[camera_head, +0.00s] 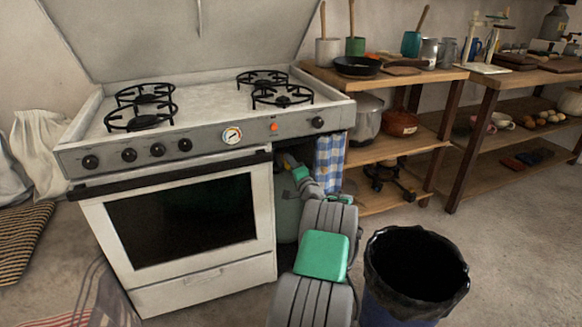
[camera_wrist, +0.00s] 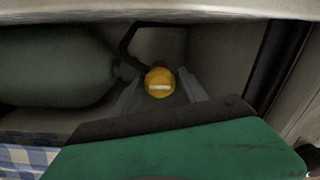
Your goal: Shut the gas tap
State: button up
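The gas tap (camera_wrist: 159,83) is a round yellow knob with a pale bar lying level across its face, in the middle of the wrist view. It sits beside the neck of a grey-green gas cylinder (camera_wrist: 55,65). The cylinder also shows in the head view (camera_head: 287,212), in the open space right of the oven door. My gripper (camera_wrist: 160,78) is open, with one grey finger on each side of the knob and gaps showing. I cannot tell how far the fingertips are from it in depth. In the head view my arm reaches into that space and the fingertips are hidden.
A white stove (camera_head: 175,200) with its lid up stands left of my arm. A blue-checked curtain (camera_head: 329,160) hangs right of the opening. A bin with a black liner (camera_head: 415,275) stands close to my arm's right. Wooden shelves (camera_head: 395,147) are behind. A dark hose (camera_wrist: 127,40) runs near the tap.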

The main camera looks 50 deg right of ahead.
jog(key=shift+o, duration=0.8)
jog(key=shift+a, duration=0.1)
jog(key=p+v, duration=0.2)
jog(key=v, duration=0.5)
jog(key=shift+s+a, duration=0.15)
jog(key=shift+s, duration=0.2)
